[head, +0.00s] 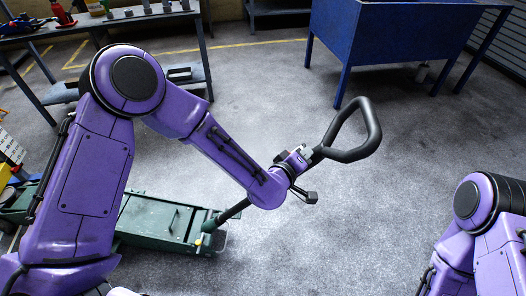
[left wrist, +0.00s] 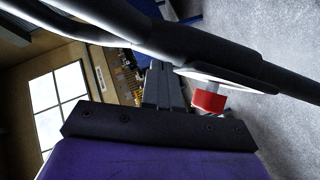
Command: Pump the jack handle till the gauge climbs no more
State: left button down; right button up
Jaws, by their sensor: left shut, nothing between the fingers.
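The green trolley jack (head: 160,218) stands on the floor at lower left in the head view, partly behind my left arm. Its black handle (head: 352,152) slants up to the right and ends in a loop; the middle is hidden by my wrist. My left gripper (head: 300,156) is at the handle just below the loop, shut and empty. In the left wrist view the handle (left wrist: 215,48) crosses in front of the grey fingers (left wrist: 160,88); touching cannot be told. A pale flat part with a red piece (left wrist: 208,102) sits beneath the handle. No gauge reading is legible. My right gripper is out of view.
A blue bin on legs (head: 395,38) stands at the back right. A dark workbench (head: 110,24) with tools is at the back left. My right arm shows at the right edge. The grey floor between is clear.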

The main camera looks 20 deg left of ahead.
pick_arm(q)
jog(key=shift+s+a+r+p, duration=0.2)
jog(key=shift+a+r+p, duration=0.1)
jog(key=shift+a+r, duration=0.25)
jog(key=shift+s+a+r+p, duration=0.15)
jog(key=shift+a+r+p, duration=0.2)
jog(key=shift+r, duration=0.3)
jog(key=b+v, duration=0.2)
jog(key=v, duration=0.8)
jog(key=shift+d, duration=0.15)
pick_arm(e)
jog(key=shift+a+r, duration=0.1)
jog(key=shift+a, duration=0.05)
pick_arm(q)
jog(key=shift+f, duration=0.15)
